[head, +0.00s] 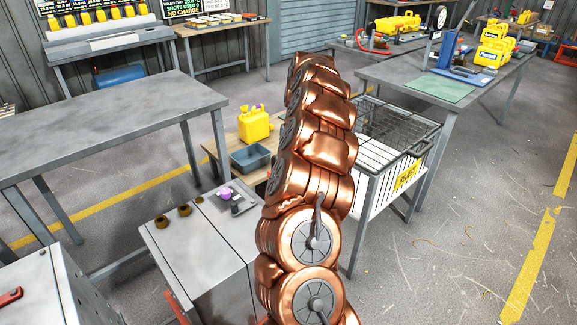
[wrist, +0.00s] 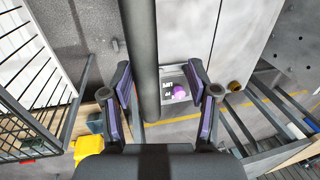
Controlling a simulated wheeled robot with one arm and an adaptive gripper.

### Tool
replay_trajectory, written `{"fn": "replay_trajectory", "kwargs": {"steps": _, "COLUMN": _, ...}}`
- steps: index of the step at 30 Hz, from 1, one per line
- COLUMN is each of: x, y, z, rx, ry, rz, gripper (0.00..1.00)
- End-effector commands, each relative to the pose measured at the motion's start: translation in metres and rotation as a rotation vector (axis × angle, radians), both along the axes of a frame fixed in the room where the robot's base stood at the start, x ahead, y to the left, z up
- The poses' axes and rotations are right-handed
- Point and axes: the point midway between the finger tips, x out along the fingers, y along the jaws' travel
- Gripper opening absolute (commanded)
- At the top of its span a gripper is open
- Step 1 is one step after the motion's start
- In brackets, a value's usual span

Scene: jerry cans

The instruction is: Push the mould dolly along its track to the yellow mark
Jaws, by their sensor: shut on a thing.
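In the wrist view my gripper (wrist: 163,88) has its purple-padded fingers either side of a dark round bar (wrist: 143,50). The bar runs down from the top edge, close to the left finger. What it belongs to is not clear. In the head view my copper arm hides the gripper. Grey metal blocks (head: 200,245) stand left of my arm, with brown rings and a purple knob (head: 225,194) on top. The knob also shows beyond the fingers in the wrist view (wrist: 179,93). I cannot clearly make out the mould dolly, its track or its yellow mark.
A grey table (head: 110,115) stands at left. A wire basket (head: 400,130) on a white stand is right of my arm. The floor at right (head: 450,230) is open, with yellow lines (head: 530,265).

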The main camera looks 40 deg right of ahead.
Motion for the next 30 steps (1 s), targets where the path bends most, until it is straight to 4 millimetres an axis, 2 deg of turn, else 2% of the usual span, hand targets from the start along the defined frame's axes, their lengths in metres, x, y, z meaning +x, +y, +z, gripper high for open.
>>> {"fn": "replay_trajectory", "kwargs": {"steps": 18, "x": -0.001, "y": -0.009, "z": 0.065, "rx": -0.005, "ry": 0.003, "rz": 0.002, "gripper": 0.54}}
{"fn": "replay_trajectory", "kwargs": {"steps": 23, "x": -0.001, "y": -0.009, "z": 0.072, "rx": -0.006, "ry": 0.001, "rz": 0.003, "gripper": 0.54}}
{"fn": "replay_trajectory", "kwargs": {"steps": 30, "x": -0.001, "y": -0.009, "z": 0.073, "rx": -0.006, "ry": 0.002, "rz": 0.003, "gripper": 0.54}}
